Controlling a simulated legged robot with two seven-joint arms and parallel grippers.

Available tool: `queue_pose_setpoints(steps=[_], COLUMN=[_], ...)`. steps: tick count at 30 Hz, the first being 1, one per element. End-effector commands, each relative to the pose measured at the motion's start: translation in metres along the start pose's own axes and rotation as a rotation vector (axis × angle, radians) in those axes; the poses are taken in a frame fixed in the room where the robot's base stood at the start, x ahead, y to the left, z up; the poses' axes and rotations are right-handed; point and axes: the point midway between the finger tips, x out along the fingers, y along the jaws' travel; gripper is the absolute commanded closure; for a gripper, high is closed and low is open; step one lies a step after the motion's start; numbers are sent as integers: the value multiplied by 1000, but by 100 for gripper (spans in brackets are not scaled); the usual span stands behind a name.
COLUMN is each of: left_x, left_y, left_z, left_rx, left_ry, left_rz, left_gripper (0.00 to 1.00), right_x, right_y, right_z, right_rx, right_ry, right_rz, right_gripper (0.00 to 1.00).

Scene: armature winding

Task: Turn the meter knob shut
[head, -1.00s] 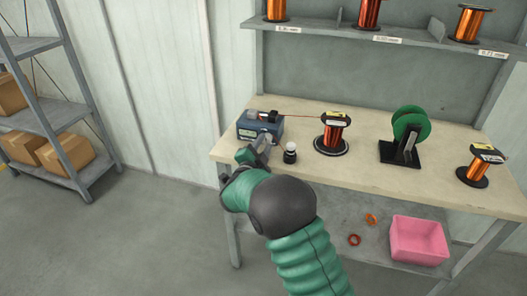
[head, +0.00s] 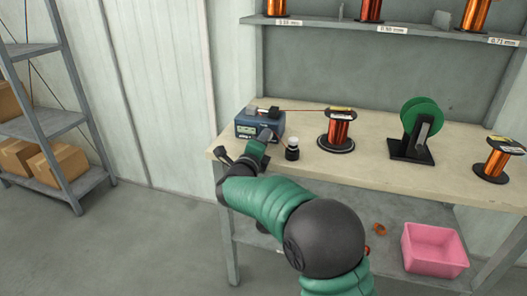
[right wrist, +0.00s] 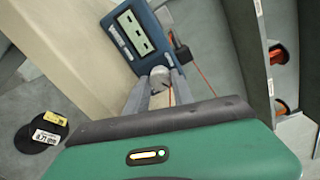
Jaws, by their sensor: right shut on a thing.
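The meter (head: 246,124) is a blue-grey box with a small display, at the left end of the workbench. In the right wrist view the meter (right wrist: 125,34) fills the upper middle, its display facing me. My right gripper (head: 263,136) is at the meter's front. In the right wrist view my right gripper (right wrist: 158,82) has its fingers on both sides of a pale round knob (right wrist: 159,76) and is shut on it. In the head view the fingers hide the knob. My left gripper is not in view.
A small black bottle with a white cap (head: 292,149) stands just right of my gripper. A copper wire spool (head: 338,130) stands beyond it, its wire running to the meter's top. A green reel (head: 420,117) and another spool (head: 496,158) stand further right. The bench (head: 375,165) front is clear.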

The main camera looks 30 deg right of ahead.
Motion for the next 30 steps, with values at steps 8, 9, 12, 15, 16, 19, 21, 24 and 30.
queue_pose_setpoints(steps=[8, 9, 12, 15, 16, 19, 21, 24, 30], left_x=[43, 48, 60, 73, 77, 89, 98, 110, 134], left_y=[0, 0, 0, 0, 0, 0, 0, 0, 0], left_z=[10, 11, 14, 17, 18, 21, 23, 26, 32], left_rx=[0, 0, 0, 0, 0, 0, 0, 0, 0], left_ry=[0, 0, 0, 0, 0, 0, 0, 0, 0], left_rz=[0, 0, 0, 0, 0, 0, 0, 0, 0], left_gripper=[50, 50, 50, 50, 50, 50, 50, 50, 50], right_x=[0, 0, 0, 0, 0, 0, 0, 0, 0], right_y=[5, 5, 5, 4, 5, 5, 4, 4, 4], right_z=[0, 0, -1, -1, -1, -1, -1, -1, -2], right_rx=[264, 302, 395, 491, 519, 614, 681, 776, 963], right_ry=[-12, -13, -14, -17, -17, -20, -21, -22, -26], right_rz=[-1, -1, -1, 0, 0, 0, 1, 1, 3], right_gripper=[100, 100, 100, 100, 100, 100, 100, 100, 100])
